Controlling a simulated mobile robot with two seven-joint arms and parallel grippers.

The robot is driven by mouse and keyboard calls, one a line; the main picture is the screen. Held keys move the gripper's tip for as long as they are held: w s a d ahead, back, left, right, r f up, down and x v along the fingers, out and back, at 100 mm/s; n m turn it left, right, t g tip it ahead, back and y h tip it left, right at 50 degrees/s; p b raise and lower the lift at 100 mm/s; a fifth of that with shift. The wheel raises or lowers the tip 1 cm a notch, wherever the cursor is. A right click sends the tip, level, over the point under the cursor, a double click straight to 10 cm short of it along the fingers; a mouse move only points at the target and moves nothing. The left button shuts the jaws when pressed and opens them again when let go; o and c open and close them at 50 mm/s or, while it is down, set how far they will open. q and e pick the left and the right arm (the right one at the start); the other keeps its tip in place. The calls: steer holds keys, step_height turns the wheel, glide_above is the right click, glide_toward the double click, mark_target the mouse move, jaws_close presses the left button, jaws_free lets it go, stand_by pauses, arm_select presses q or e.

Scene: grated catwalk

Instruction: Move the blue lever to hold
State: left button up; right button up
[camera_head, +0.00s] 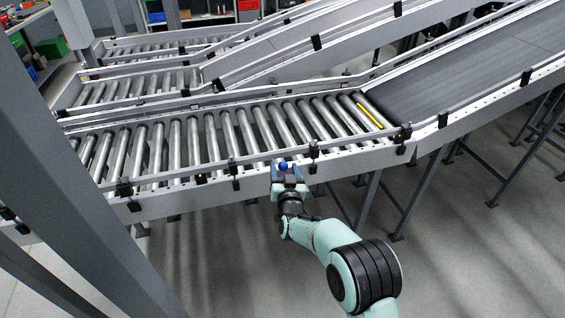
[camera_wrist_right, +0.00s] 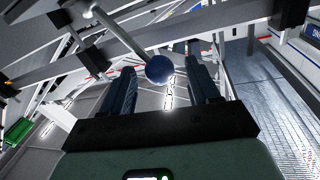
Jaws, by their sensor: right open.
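The blue lever's round knob (camera_head: 283,166) shows at the side rail of the roller conveyor in the head view. In the right wrist view the dark blue knob (camera_wrist_right: 159,69) sits at the end of a thin grey rod (camera_wrist_right: 122,34) that runs up to the left. My right gripper (camera_head: 287,176) is at the knob. In the right wrist view its two fingers (camera_wrist_right: 164,86) are apart, with the knob between or just beyond them. I cannot tell whether either finger touches it. Any lever marking for hold is not readable. My left gripper is not in view.
The roller conveyor (camera_head: 190,138) with its metal side rail spans the area beyond my right gripper. A dark belt conveyor (camera_head: 470,65) rises to the right. A grey post (camera_head: 70,190) stands at the left. The grey floor (camera_head: 460,250) at the lower right is open.

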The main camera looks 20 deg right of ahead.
mark_target(283, 162)
steer(key=shift+w+d, duration=0.15)
steer(key=shift+w, duration=0.85)
steer(key=shift+w+d, duration=0.15)
steer(key=shift+w, duration=0.85)
steer(key=c, duration=1)
